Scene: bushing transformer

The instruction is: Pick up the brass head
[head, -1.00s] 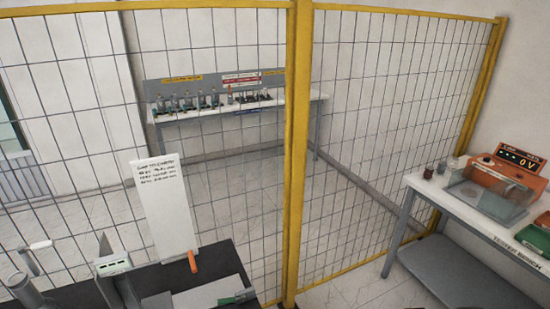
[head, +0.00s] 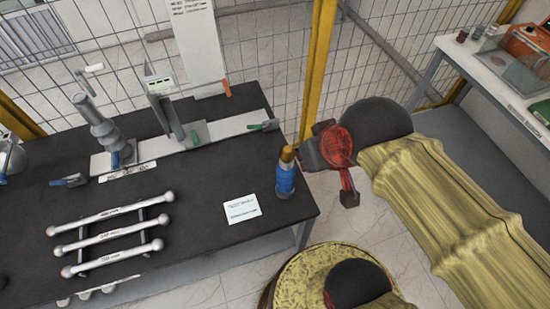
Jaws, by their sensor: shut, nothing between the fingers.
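A small brass-coloured head (head: 287,154) tops an upright blue cylinder (head: 286,182) near the right edge of the black table. My gripper (head: 309,155), dark with red wrapping, is just right of the brass head in the picture. It is shut and holds nothing. Its fingertips are small and partly hard to make out. I cannot tell the exact gap between them and the brass head.
A white card (head: 241,209) lies left of the cylinder on the black table (head: 215,175). Three silver rods (head: 112,235) rest on a rack. A grey measuring rig (head: 172,120) stands behind. A yellow fence post (head: 318,65) rises beyond. A white bench (head: 480,68) is at the right.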

